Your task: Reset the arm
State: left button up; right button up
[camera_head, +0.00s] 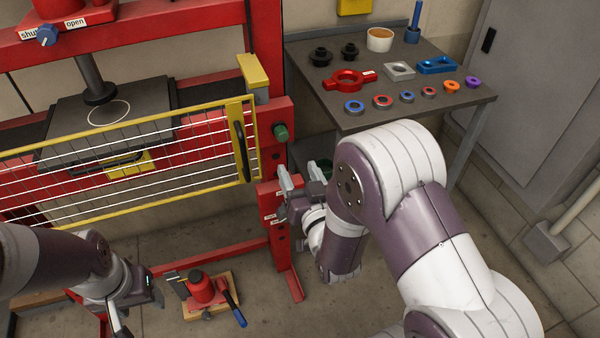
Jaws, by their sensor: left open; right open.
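My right arm comes in from the lower right and bends over the middle of the view. Its gripper (300,183) is open and empty, with its fingers pointing up beside the red press frame's right post. I cannot tell whether it touches the post. My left arm comes in at the lower left edge. Its gripper (138,310) is open, low down in front of the press and left of the red bottle jack (203,288). No object shows between its fingers, though part of it is cut off by the lower edge.
The red press (265,50) has a yellow-framed mesh guard (90,213) across its front. A dark table (440,118) at the upper right bears several rings and a red clamp-like part (348,80). A grey cabinet (540,90) stands at the right. Some floor is clear.

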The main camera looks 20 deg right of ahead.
jog(key=shift+s, duration=0.4)
